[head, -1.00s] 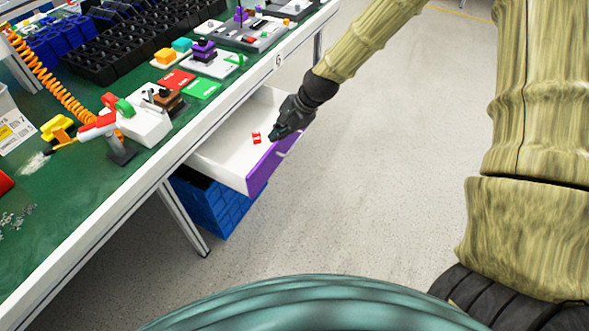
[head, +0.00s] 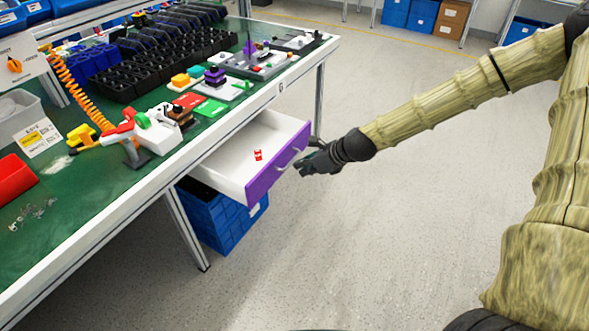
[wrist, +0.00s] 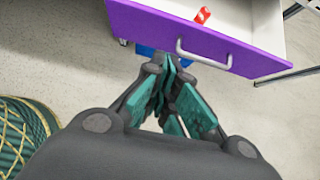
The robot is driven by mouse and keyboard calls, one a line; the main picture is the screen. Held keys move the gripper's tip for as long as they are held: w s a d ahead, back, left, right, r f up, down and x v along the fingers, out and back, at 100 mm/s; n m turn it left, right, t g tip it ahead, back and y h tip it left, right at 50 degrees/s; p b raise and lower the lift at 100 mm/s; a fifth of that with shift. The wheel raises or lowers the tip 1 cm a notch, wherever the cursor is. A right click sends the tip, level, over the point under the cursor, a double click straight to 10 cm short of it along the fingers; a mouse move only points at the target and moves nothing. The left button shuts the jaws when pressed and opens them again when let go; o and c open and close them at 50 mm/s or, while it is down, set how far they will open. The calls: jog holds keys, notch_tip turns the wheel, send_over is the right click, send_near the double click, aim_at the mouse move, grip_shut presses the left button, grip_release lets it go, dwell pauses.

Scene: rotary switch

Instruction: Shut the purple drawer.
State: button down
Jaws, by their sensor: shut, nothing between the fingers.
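The purple drawer (head: 273,175) stands pulled out from under the green workbench, its white inside open to view. A small red object (head: 258,155) lies on its floor. The drawer's purple front (wrist: 190,40) and pale handle (wrist: 204,55) show in the wrist view. My gripper (head: 302,167) is just outside the front, on the right of it in the head view. In the wrist view my gripper's fingers (wrist: 174,78) are together and empty, pointing toward the front near the handle. I cannot tell whether they touch it.
The green workbench (head: 75,205) carries a red-and-green tool, black bins and colored blocks. A blue crate (head: 225,217) sits below the drawer. A bench leg (head: 319,100) stands behind the drawer. The floor to the right is clear.

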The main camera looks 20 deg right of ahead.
jog(key=f, duration=0.1)
send_near(270, 173)
jog(key=shift+x, duration=2.35)
jog(key=shift+s+a, duration=0.1)
